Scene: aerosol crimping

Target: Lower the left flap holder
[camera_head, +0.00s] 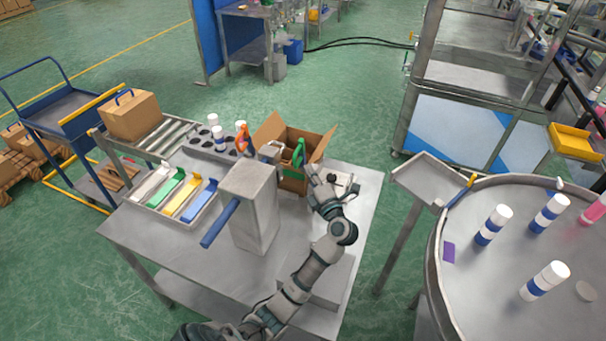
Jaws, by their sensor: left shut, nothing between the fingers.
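An open cardboard box (292,180) stands at the back of the steel table, with its flaps spread outward. A green clip-like piece (298,152) stands upright at the box opening. An orange upright piece (242,138) is left of the box; I cannot tell which of these is the left flap holder. My left gripper (313,168) is shut and empty, close to the right side of the box and just right of the green piece. I cannot tell whether it touches the box. My right gripper is out of view.
A tall grey metal post with a blue handle (220,223) stands left of my arm. A tray with coloured holders (178,190) and a rack with bottles (218,146) are at the left. A round table (490,290) with several bottles is at the right.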

